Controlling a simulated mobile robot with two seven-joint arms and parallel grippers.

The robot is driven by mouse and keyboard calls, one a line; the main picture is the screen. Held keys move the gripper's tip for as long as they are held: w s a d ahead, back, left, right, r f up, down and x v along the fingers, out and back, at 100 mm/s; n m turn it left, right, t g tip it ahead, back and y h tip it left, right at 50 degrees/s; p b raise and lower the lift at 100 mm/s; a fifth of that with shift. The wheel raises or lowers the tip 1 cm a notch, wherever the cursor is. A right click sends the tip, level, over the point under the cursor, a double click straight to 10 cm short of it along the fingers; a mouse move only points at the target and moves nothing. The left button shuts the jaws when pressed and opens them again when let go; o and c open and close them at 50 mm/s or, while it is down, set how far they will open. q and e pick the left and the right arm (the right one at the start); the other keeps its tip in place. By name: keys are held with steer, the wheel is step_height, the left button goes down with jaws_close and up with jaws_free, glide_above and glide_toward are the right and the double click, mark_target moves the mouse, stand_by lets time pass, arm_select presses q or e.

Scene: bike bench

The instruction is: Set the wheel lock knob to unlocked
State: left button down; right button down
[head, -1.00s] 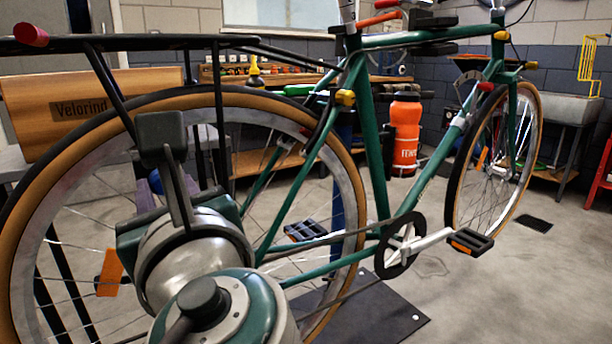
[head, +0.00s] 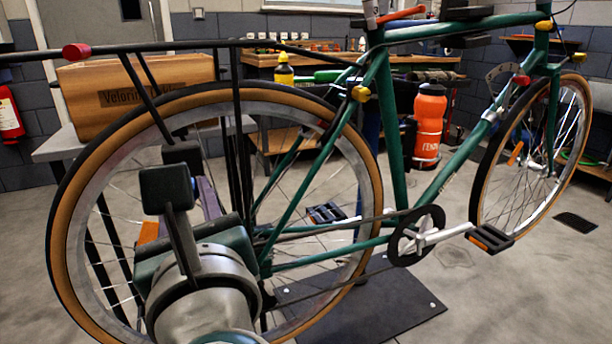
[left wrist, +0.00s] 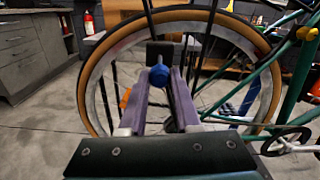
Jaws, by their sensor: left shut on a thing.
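The blue wheel lock knob (left wrist: 159,76) shows in the left wrist view in front of a dark plate (left wrist: 161,52), close to the bike's rear wheel. My left gripper (left wrist: 163,82) has purple fingers and is shut on the knob, with one finger on each side of it. In the head view the dark plate (head: 182,154) shows behind my wrist, and the knob and fingertips are hidden. The rear wheel (head: 367,200) has a tan tyre and stands upright. I cannot read any lock marking. My right gripper is in neither view.
The green bike frame (head: 391,145) and crank (head: 418,236) are to the right of my left arm. The black rack (head: 210,46) runs above the wheel. A wooden crate (head: 90,92) sits behind on a bench. A dark plate lies on the floor (head: 400,310). Open floor lies around the bike.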

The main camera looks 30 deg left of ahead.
arm_select(q)
steer(key=c, duration=0.6)
jaws_free()
steer(key=v, duration=1)
steer(key=shift+p, duration=0.4)
steer(key=shift+r, duration=0.1)
steer(key=s+a+r+n+g+h+p, duration=0.6)
steer(key=s+r+n+g+h+p, duration=0.3)
steer(key=n+p, duration=1.05)
steer(key=s+d+r+n+h+p, duration=0.1)
steer(key=d+r+n+h+p, duration=0.35)
steer(key=r+p, duration=0.85)
step_height(320, 180, up, 35)
steer(key=d+m+p, duration=0.1)
steer(key=p, duration=3.4)
steer(key=shift+s+d+f+m+t, duration=0.2)
steer(key=shift+d+m+t, duration=0.1)
steer(key=shift+m+t, duration=0.1)
